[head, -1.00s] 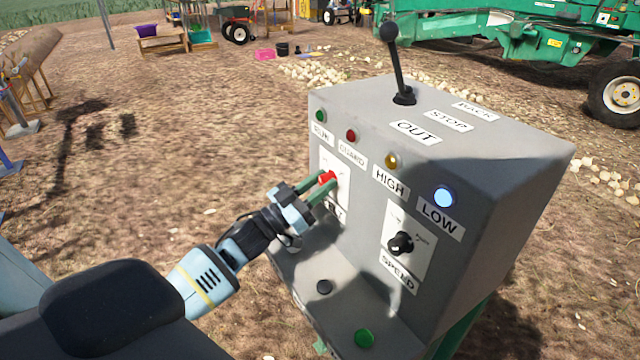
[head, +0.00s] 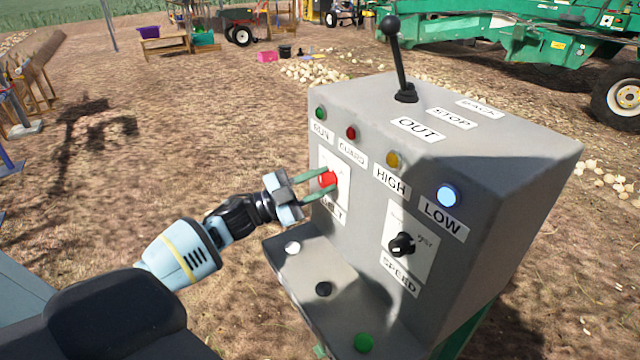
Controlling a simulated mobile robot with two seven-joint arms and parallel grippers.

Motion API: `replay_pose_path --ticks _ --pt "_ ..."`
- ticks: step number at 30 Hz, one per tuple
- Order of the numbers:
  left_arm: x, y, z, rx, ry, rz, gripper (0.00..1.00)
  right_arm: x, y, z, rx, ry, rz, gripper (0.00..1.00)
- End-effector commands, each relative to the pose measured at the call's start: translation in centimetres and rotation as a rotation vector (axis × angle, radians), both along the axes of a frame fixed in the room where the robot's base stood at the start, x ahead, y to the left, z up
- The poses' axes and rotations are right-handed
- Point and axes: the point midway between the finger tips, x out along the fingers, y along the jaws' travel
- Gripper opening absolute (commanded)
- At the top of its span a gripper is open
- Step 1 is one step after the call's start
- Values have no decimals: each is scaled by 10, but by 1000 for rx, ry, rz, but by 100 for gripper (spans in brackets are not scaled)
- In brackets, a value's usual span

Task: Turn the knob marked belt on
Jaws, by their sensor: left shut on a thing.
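The red belt knob (head: 328,179) sits on a white plate on the front of the grey control box (head: 480,150). The label under it is partly covered by my gripper, with only its last letters showing. My left gripper (head: 322,186) reaches in from the left, its green fingers on either side of the red knob and shut on it. The knob's pointer direction cannot be made out.
A black speed knob (head: 402,244) is to the right, below a lit blue LOW lamp (head: 447,195). A black lever (head: 397,62) stands on top. A ledge with white, black and green buttons (head: 364,342) juts out below.

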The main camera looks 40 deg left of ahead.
Motion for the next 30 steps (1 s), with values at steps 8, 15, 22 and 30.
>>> replay_pose_path --ticks 8,15,22,30 --pt "1 1 1 248 -101 0 5 2 1 0 3 -3 -3 0" --pt "1 2 2 453 -187 1 5 6 1 3 3 -12 -3 0" --pt "1 2 3 622 -257 1 5 9 1 7 2 -19 -3 0" --pt "1 2 3 752 -310 2 5 6 1 9 2 -16 -3 0"
